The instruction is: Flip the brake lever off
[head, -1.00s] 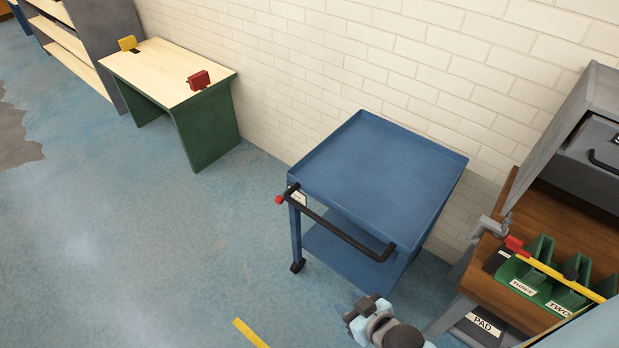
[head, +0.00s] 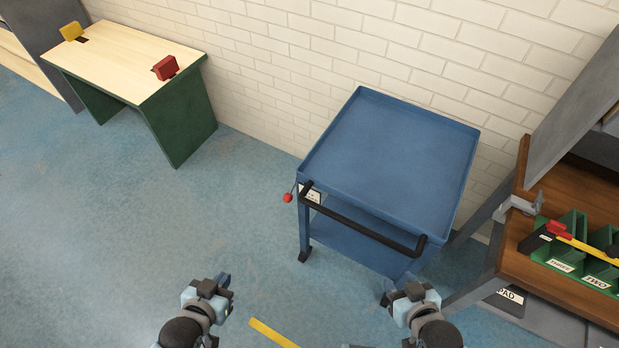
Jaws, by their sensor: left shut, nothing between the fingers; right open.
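The brake lever shows as a red knob (head: 288,198) on a thin stem at the left front corner of the blue cart (head: 395,145). A small white label (head: 311,194) sits beside it, partly behind the cart's black push handle (head: 365,219). My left gripper (head: 222,284) is in front of the cart, below and left of the knob and clear of it. It is shut and empty. My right gripper (head: 390,290) is open, below the right end of the handle and apart from it.
A wooden workbench (head: 518,268) with green bins (head: 571,234) stands close to the cart's right. A green-sided table (head: 130,55) with a red block and a yellow block stands at the back left. A brick wall is behind the cart. The floor to the left is clear.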

